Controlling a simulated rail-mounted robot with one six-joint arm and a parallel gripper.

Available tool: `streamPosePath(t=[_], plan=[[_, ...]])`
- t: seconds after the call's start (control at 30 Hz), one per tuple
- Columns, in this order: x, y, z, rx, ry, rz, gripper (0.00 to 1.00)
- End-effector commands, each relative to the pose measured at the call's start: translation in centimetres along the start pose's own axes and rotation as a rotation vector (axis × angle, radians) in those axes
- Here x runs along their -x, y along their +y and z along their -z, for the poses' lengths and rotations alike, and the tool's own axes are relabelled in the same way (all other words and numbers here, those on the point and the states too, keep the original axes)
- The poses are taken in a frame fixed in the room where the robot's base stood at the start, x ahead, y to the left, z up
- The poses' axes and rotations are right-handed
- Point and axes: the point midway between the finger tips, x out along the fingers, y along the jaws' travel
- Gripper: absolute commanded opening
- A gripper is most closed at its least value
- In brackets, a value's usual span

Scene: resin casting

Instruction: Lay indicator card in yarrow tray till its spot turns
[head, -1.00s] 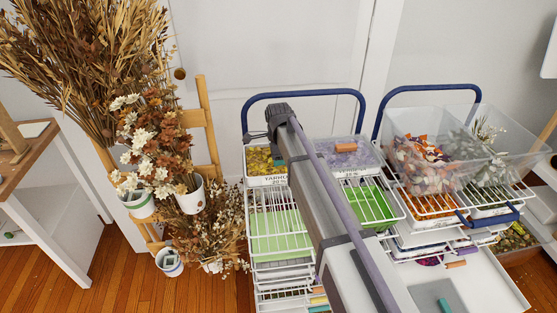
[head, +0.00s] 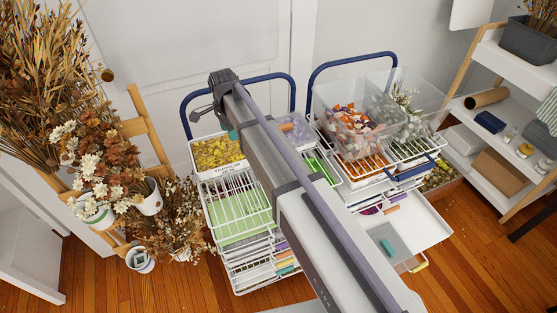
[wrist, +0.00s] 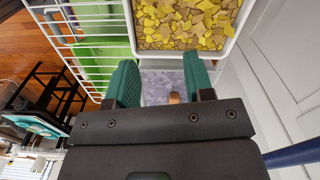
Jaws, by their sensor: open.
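The yarrow tray (head: 232,171) is white, labelled on its front and filled with yellow pieces, on top of the left wire rack. It also shows at the top of the wrist view (wrist: 186,53). My gripper (wrist: 161,72) is open, with nothing between its two green fingers, near the tray's edge. In the head view a green finger (head: 233,133) shows by the tray's right side, partly behind my arm. I cannot make out an indicator card for certain in either view.
A lavender tray (head: 301,138) with an orange-brown block (head: 286,127) stands right of the yarrow tray. Clear bins (head: 352,120) stand on the right rack. A pulled-out white shelf (head: 427,226) holds a grey pad with a teal block (head: 387,247). Dried flowers stand left.

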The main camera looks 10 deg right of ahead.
Motion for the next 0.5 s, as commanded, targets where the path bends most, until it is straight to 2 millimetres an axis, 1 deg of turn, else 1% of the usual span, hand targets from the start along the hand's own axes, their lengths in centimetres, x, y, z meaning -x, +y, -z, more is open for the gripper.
streamPosePath(t=[0.03,0.07,0.1,0.17,0.2,0.23,0.3,0.33,0.4,0.5], plan=[[0.0,5.1,1.4,0.119,0.000,-0.001,0.48],[0.0,7.9,2.3,0.219,0.000,-0.001,0.48],[0.0,11.7,3.4,0.362,0.000,-0.001,0.48],[0.0,17.1,4.6,0.582,0.000,-0.001,0.48],[0.0,20.3,5.1,0.721,0.000,-0.001,0.48],[0.0,22.5,5.4,0.817,0.000,-0.001,0.48],[0.0,26.3,5.8,1.000,0.000,-0.001,0.48],[0.0,27.5,5.9,1.060,0.000,-0.001,0.48],[0.0,29.0,6.0,1.154,0.000,-0.001,0.48],[0.0,29.2,6.2,1.194,0.000,-0.001,0.48]])
